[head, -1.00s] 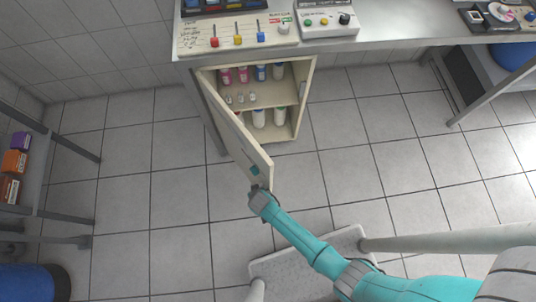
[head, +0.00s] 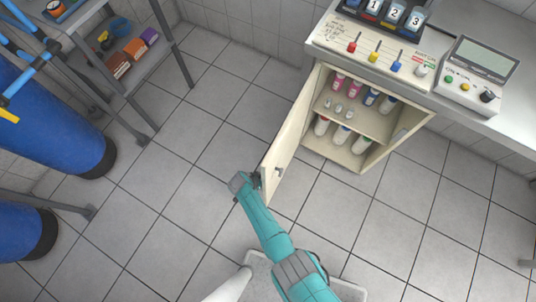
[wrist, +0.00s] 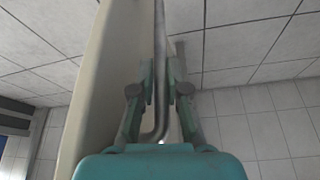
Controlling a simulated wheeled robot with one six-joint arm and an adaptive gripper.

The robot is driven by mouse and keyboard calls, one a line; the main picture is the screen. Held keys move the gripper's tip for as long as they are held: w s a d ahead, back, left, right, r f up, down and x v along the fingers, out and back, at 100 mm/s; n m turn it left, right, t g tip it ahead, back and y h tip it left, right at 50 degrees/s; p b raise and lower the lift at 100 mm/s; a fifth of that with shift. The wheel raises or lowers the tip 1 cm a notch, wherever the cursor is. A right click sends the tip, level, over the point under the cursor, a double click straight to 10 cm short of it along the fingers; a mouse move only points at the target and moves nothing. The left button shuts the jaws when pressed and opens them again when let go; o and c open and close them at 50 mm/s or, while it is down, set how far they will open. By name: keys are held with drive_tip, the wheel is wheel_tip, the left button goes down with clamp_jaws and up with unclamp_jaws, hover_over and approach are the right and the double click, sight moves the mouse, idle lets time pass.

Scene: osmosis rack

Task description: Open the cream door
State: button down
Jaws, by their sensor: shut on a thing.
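The cream door (head: 290,140) stands wide open, swung out to the left of the cream cabinet (head: 408,125) on its left-side hinge. My gripper (head: 256,181) is at the door's free edge, on its outer side. In the wrist view my gripper (wrist: 161,75) is shut on the grey bar handle (wrist: 160,30), with one finger on each side of it. The cream door (wrist: 104,70) rises close along the left of the fingers there. The handle is too small to make out in the head view.
The cabinet holds bottles and small jars (head: 352,112) on two levels under a bench with control panels (head: 365,48). A grey shelf rack (head: 125,70) and blue barrels (head: 45,110) stand at left. The tiled floor (head: 190,190) between is clear.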

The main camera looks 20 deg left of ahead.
drive_tip(key=shift+w+a, duration=0.2)
drive_tip(key=shift+a, duration=0.35)
drive_tip(key=shift+w+a, duration=0.2)
drive_tip(key=shift+a, duration=0.35)
drive_tip(key=c, duration=1.2)
unclamp_jaws()
drive_tip(key=shift+r, duration=0.1)
drive_tip(key=shift+v, duration=5.9)
drive_tip(key=shift+s+a, duration=0.1)
drive_tip(key=shift+s, duration=0.05)
